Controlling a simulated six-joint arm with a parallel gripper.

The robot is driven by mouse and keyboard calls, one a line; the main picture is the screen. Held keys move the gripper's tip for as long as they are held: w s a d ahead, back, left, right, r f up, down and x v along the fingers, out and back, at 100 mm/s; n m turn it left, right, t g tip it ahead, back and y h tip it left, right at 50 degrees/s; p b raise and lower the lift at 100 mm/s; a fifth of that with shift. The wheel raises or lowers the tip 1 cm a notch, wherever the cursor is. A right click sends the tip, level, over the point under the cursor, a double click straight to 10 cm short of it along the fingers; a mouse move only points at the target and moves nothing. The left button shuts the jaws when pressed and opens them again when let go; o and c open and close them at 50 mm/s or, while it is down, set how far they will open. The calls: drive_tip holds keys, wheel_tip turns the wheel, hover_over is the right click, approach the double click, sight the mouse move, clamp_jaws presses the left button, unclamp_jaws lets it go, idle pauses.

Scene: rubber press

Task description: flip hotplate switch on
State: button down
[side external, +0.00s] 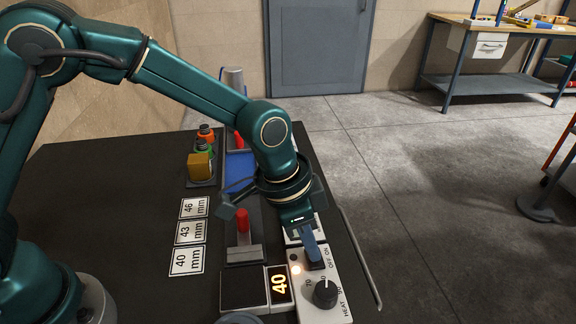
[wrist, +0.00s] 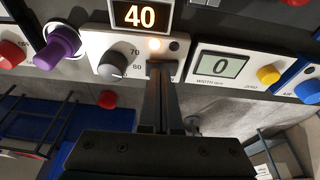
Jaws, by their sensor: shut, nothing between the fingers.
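The white hotplate control panel (side external: 312,300) is at the lower middle of the side view, with a dark heat knob (side external: 325,293) and OFF/ON lettering. The knob also shows in the wrist view (wrist: 112,66). My gripper (side external: 314,262) points down with its fingers shut and empty, its tips at the dark switch (side external: 317,266) by the lettering. In the wrist view the fingertips (wrist: 161,70) cover the switch, so its position and any contact cannot be told. The display (side external: 279,284) reads 40.
A width gauge (wrist: 222,66) reading 0, with a yellow button (wrist: 268,75), sits right of the switch in the wrist view; a purple knob (wrist: 57,47) is on the left.

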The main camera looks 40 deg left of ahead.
drive_tip(key=w+a+v, duration=0.1)
drive_tip(key=w+v, duration=0.1)
drive_tip(key=v, duration=1.1)
drive_tip(key=shift+w+a+r, duration=0.25)
drive_tip(key=shift+w+r, duration=0.05)
drive_tip(key=shift+w, duration=0.05)
drive_tip(key=s+a+r+n+t, duration=0.3)
drive_tip(key=s+a+r, duration=0.3)
drive_tip(key=a, duration=0.3)
drive_tip(key=s+a+f+n+y, duration=0.2)
drive_tip(key=s+a+f+n, duration=0.3)
drive_tip(key=s+f, duration=0.2)
drive_tip(key=shift+s+f+n, duration=0.25)
drive_tip(key=shift+s+n, duration=0.15)
drive_tip(key=shift+s, duration=0.55)
